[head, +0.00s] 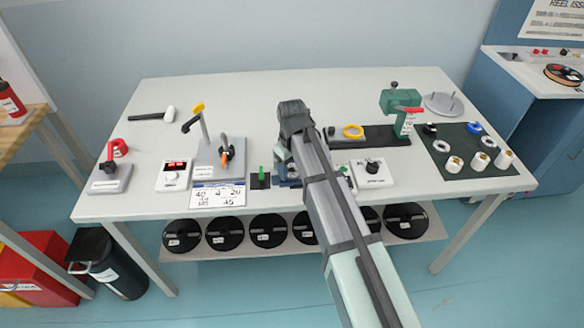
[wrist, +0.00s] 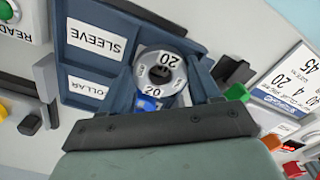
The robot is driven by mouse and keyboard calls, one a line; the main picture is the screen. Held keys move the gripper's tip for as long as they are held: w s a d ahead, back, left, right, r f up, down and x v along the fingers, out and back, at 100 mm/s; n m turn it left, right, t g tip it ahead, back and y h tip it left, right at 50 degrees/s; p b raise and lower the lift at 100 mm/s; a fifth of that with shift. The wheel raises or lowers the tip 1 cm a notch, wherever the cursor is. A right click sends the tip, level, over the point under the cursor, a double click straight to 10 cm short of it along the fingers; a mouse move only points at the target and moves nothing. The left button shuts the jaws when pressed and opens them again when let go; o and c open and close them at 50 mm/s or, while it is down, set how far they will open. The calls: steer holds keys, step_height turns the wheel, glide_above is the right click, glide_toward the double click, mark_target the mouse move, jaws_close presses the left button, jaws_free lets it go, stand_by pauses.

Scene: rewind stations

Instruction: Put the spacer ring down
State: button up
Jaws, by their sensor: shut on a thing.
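The spacer ring (wrist: 173,61) is a silver-grey ring marked 20, in the middle of the wrist view. My gripper (wrist: 160,78) is shut on it, with a dark finger at either side. The ring is over the blue tray (wrist: 92,22), which has labels reading SLEEVE and COLLAR. A bright blue piece (wrist: 148,104) shows just below the ring. I cannot tell whether the ring touches the tray floor. In the head view my arm hides the ring and most of the tray (head: 281,154).
Left of the tray stand a small green-pegged block (head: 261,182), a printed card (head: 217,196) and a grey lever stand (head: 205,158). A white button box (head: 373,175) is close on the right. A dark mat (head: 450,172) with white spools lies farther right.

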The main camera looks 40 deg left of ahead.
steer(key=shift+s+d+f, duration=0.15)
steer(key=shift+d+f, duration=0.05)
steer(key=shift+f, duration=0.65)
steer(key=o, duration=1.1)
steer(key=shift+r, duration=0.15)
steer(key=r, duration=1.3)
steer(key=shift+a, duration=0.2)
